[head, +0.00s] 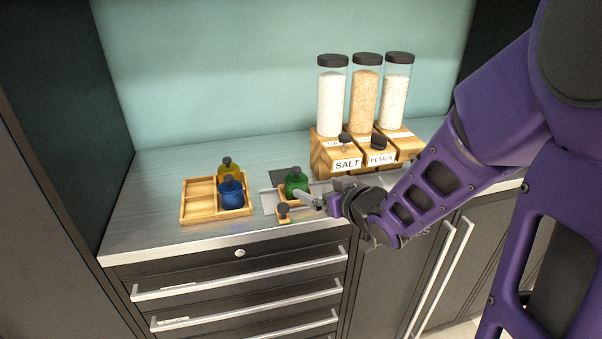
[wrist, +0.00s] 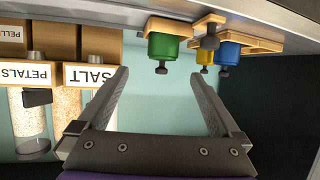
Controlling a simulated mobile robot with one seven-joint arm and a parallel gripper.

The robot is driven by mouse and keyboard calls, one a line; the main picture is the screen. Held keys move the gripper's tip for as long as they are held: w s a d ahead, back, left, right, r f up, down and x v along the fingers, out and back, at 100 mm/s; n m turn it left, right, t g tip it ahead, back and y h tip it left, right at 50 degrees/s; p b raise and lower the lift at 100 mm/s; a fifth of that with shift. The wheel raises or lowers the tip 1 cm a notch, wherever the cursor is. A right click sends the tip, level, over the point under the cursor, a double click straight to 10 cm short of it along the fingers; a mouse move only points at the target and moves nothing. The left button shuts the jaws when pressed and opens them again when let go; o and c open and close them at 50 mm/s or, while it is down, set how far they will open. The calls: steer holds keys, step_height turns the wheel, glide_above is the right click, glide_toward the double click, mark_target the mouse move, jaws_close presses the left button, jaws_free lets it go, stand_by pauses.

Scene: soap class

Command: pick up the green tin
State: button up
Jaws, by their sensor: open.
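The green tin (head: 296,184) has a black knob on top and stands in a small wooden holder (head: 285,196) on the counter. My gripper (head: 308,200) is open beside the tin, on its right and near side, at about holder height. In the wrist view, which is upside down, the green tin (wrist: 164,46) appears beyond the fingertips, sideways between the two spread fingers of my gripper (wrist: 162,78). Nothing is between the fingers.
A wooden tray (head: 199,214) left of the tin holds a blue tin (head: 232,196) and a yellow tin (head: 229,171). A black knob (head: 284,208) stands at the holder's near end. Wooden bins (head: 326,153) with tall jars (head: 364,100) stand behind, right. The counter's left is clear.

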mark_target(303, 182)
steer(key=b+x, duration=0.1)
steer(key=x, duration=0.7)
steer(key=shift+w+a+f, duration=0.1)
steer(key=shift+w+f, duration=0.1)
steer(key=shift+w, duration=0.1)
steer(key=shift+a+x, duration=0.25)
steer(key=shift+x, duration=2.45)
steer(key=shift+s+r, duration=0.1)
steer(key=shift+s, duration=0.05)
steer(key=c, duration=1.5)
steer(key=shift+c, duration=0.4)
steer(key=shift+r, duration=0.15)
